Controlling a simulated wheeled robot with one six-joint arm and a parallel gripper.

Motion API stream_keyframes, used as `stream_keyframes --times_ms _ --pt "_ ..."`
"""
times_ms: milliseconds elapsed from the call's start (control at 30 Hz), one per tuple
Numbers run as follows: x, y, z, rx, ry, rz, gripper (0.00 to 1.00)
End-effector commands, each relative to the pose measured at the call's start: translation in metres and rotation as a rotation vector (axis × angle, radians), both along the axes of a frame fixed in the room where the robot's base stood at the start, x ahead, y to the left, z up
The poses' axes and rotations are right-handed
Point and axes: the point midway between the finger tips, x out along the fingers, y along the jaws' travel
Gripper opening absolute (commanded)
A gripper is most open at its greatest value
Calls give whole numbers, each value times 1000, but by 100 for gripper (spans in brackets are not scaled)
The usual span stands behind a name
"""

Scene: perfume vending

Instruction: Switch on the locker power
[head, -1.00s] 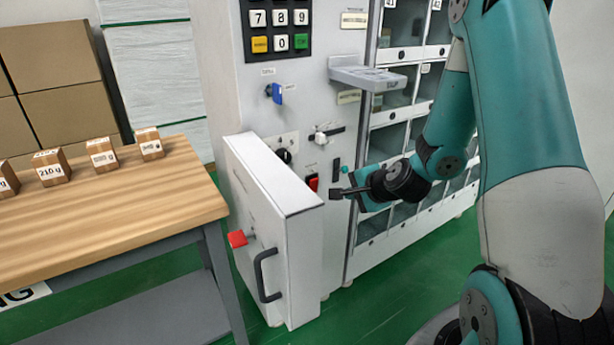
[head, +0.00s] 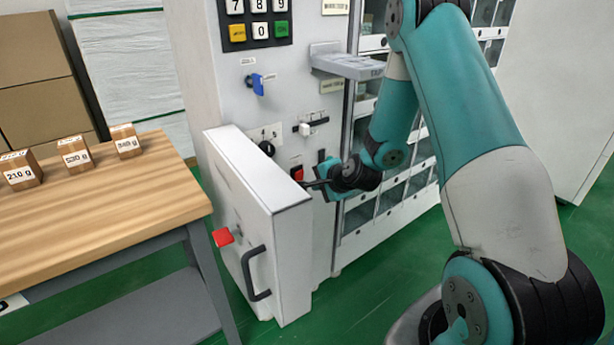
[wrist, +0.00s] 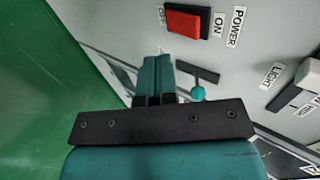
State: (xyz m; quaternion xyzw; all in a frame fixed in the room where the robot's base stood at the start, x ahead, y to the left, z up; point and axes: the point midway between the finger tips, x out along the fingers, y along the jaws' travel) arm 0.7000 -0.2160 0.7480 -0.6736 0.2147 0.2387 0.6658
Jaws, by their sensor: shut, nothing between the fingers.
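The locker's power switch is a red rocker (wrist: 187,20) in a black frame, at the top of the wrist view. Labels "POWER" and "ON" stand on its right, and a partly legible label on its left. In the head view the red switch (head: 297,173) shows just behind the edge of the open door. I cannot tell which way the rocker is tipped. My gripper (wrist: 158,66) is shut and empty, with its fingertips below the switch in the wrist view. In the head view my gripper (head: 310,184) is close beside the switch; contact cannot be made out.
An open white door (head: 258,195) with a black handle and red knob juts out left of the switch. A teal knob (wrist: 197,93) on a slot and a light slider (wrist: 308,74) are nearby. A grey shelf (head: 347,64) sticks out above. A wooden table (head: 100,205) stands left.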

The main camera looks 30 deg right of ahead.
Motion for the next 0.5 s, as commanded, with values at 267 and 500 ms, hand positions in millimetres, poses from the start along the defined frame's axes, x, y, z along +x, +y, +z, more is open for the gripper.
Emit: stream_keyframes --times_ms 267,500 --pt "44 1 -10 -2 -2 1 0" --pt "58 1 -8 -1 1 -1 0"
